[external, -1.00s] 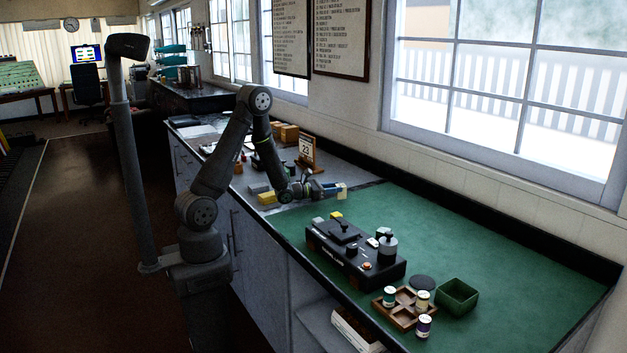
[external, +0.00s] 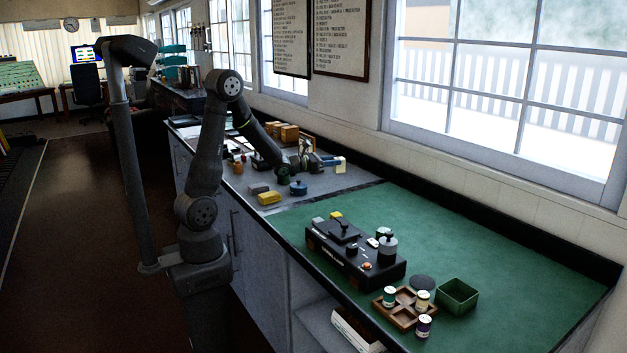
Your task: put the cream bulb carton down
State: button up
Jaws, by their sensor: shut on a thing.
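The cream bulb carton (external: 339,162) is a small pale box at the end of my gripper (external: 327,161). My gripper is shut on it and points to the right. They are over the far part of the grey counter, beyond the green mat. I cannot tell whether the carton touches the counter. My wrist hides part of what lies behind it.
A yellow block (external: 269,198), a grey block (external: 259,188) and a blue round pot (external: 298,188) stand on the near grey counter. Brown boxes (external: 289,133) are behind. A black lever frame (external: 355,254), a divided wooden tray (external: 405,308) and a green bin (external: 457,296) are on the green mat (external: 480,240).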

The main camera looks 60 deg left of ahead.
jog(key=s+a+n+y, duration=0.1)
jog(key=s+a, duration=0.5)
jog(key=a, duration=0.4)
jog(key=s+a+n+y, duration=0.1)
jog(key=s+a+y, duration=0.1)
jog(key=s+a, duration=0.6)
jog(key=s+a+n+y, duration=0.1)
jog(key=s+a, duration=0.3)
jog(key=a, duration=0.9)
jog(key=s+a+y, duration=0.1)
jog(key=s+a, duration=0.3)
jog(key=s, duration=0.7)
jog(key=s+a+y, duration=0.1)
jog(key=s+a, duration=0.2)
jog(key=s, duration=0.7)
notch_tip(320, 180, down, 12)
jog(key=shift+n+t, duration=0.3)
jog(key=shift+t, duration=0.1)
jog(key=w, duration=3.1)
jog(key=shift+w+a+f, duration=0.25)
jog(key=shift+a, duration=0.15)
jog(key=shift+s+f, duration=0.15)
jog(key=shift+f, duration=0.15)
jog(key=shift+f, duration=0.15)
